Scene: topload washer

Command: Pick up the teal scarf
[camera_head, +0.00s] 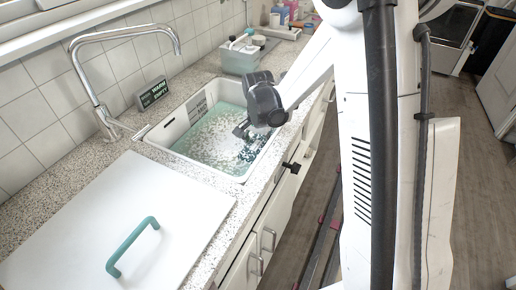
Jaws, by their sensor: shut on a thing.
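A white sink (158,132) set in the speckled counter holds pale teal water (190,143) with white suds. My gripper (243,132) reaches down over the right side of the sink, its dark fingers close to the water. It is shut on a small dark teal, patterned bundle, which I take to be the teal scarf (250,153), at the water's surface just below the fingers. Much of the bundle is hidden by the gripper and suds, so its full shape cannot be told.
A chrome tap (92,85) arches at the sink's back left. A small dark sign (152,93) stands behind the sink. A white lid (90,225) with a teal handle (130,248) covers the near counter. A grey caddy (240,60) and bottles stand beyond the sink.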

